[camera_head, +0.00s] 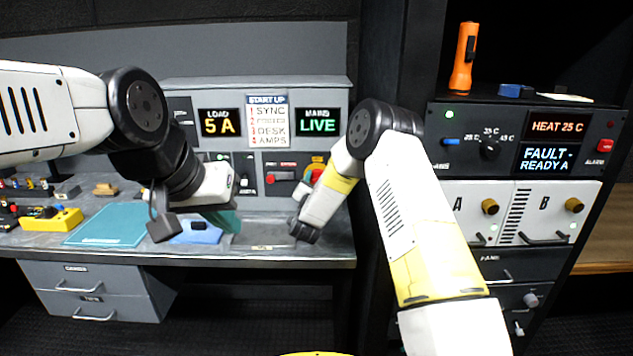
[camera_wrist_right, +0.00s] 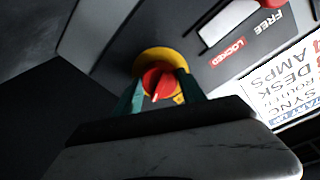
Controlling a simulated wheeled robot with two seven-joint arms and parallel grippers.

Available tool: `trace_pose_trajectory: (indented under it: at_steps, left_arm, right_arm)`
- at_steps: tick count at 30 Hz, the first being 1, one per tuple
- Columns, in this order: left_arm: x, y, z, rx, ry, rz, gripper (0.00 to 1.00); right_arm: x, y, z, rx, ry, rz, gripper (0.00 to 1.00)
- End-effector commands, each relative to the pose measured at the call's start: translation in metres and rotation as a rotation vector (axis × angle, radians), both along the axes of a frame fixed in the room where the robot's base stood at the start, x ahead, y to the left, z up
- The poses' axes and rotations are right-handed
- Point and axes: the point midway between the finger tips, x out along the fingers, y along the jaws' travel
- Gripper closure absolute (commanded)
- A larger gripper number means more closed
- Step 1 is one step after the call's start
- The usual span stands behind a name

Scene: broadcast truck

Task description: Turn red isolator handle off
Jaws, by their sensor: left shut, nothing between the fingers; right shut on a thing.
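The red isolator handle (camera_wrist_right: 158,80) sits on a round yellow plate (camera_wrist_right: 152,56) in the wrist view, with a white mark on its face. The teal fingers of my right gripper (camera_wrist_right: 161,92) are closed around it, one on each side. In the head view a bit of the red handle (camera_head: 317,175) and its yellow plate (camera_head: 317,162) shows on the console, partly covered by my right arm. The right fingertips are hidden there. My left gripper (camera_head: 228,221) is shut and empty, low over the bench, well left of the handle.
A LOCKED/FREE label (camera_wrist_right: 228,53) and another red control (camera_wrist_right: 271,4) are beside the handle. The console has LOAD 5 A and MAINS LIVE displays (camera_head: 318,121). A teal mat (camera_head: 108,224), blue object (camera_head: 197,231) and yellow box (camera_head: 52,219) lie on the bench. A rack (camera_head: 520,160) stands right.

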Motion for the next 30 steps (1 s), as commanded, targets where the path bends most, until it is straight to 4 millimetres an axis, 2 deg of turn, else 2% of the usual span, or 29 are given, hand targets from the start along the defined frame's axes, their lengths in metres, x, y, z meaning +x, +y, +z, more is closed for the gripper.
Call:
trace_pose_trajectory:
  at_steps: [30]
  left_arm:
    - [0.0, 0.0, 0.0, 0.0, 0.0, 0.0, 1.0]
  right_arm:
    - [-0.0005, -0.0029, -0.0027, -0.938, 0.001, -0.001, 0.93]
